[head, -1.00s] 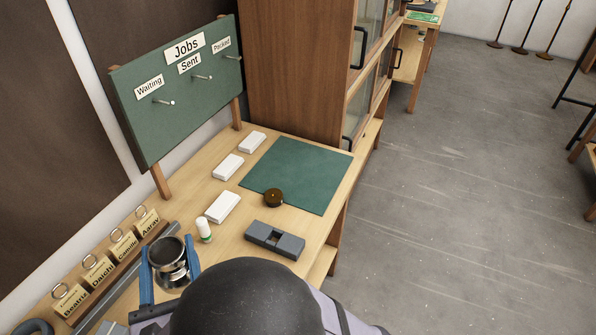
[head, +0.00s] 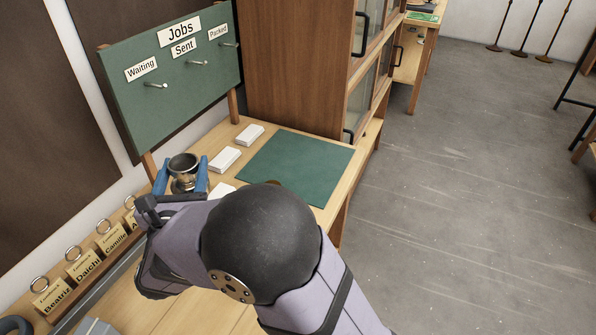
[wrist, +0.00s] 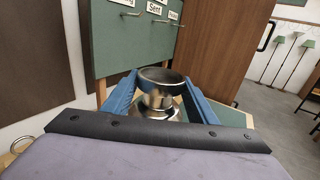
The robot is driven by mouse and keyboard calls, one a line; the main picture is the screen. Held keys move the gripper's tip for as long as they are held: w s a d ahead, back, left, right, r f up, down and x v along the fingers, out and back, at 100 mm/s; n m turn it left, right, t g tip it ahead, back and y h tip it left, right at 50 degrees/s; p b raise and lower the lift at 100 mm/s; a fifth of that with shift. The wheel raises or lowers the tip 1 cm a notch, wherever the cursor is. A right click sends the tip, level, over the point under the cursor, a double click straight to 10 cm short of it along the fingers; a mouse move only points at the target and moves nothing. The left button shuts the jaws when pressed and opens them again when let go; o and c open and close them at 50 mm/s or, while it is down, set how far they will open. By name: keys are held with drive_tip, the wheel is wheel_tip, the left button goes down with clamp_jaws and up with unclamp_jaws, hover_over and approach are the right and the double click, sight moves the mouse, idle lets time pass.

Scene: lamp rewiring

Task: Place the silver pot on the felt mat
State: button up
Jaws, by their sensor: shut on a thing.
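The silver pot (head: 184,163) is held upright between the blue fingers of my gripper (head: 181,179), at the left of the mat in the head view. In the wrist view the pot (wrist: 160,100) sits between the fingertips of my gripper (wrist: 158,98), with its dark inside facing up. It appears raised above the table. The green felt mat (head: 300,168) lies flat on the table, to the right of the pot. My arm hides the mat's near corner.
White boxes (head: 224,160) lie left of the mat. A brown round thing (head: 273,183) is mostly hidden at its near edge. The green Jobs board (head: 170,85) with pegs stands behind the pot. Name tags (head: 85,266) line the left. A wooden cabinet (head: 295,60) stands behind.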

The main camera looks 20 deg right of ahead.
drive_tip(key=w+d+r+m+g+h+b, duration=0.1)
drive_tip(key=w+d+m+h+b, duration=0.3)
drive_tip(key=w+d, duration=1.05)
drive_tip(key=w+d+r+g+h+b, duration=0.1)
drive_tip(key=d+r+b, duration=0.15)
drive_tip(key=d, duration=0.75)
drive_tip(key=w+d+r+b, duration=0.1)
drive_tip(key=d+b, duration=0.2)
drive_tip(key=d, duration=0.7)
drive_tip(key=shift+w+f+p, duration=0.15)
drive_tip(key=shift+f+p, duration=0.25)
drive_tip(key=shift+f, duration=4.8)
drive_tip(key=shift+w+f+p, duration=0.1)
drive_tip(key=shift+f+p, duration=0.25)
drive_tip(key=shift+f, duration=4.8)
drive_tip(key=shift+f, duration=0.2)
drive_tip(key=o, duration=1.1)
drive_tip(key=shift+o, duration=0.9)
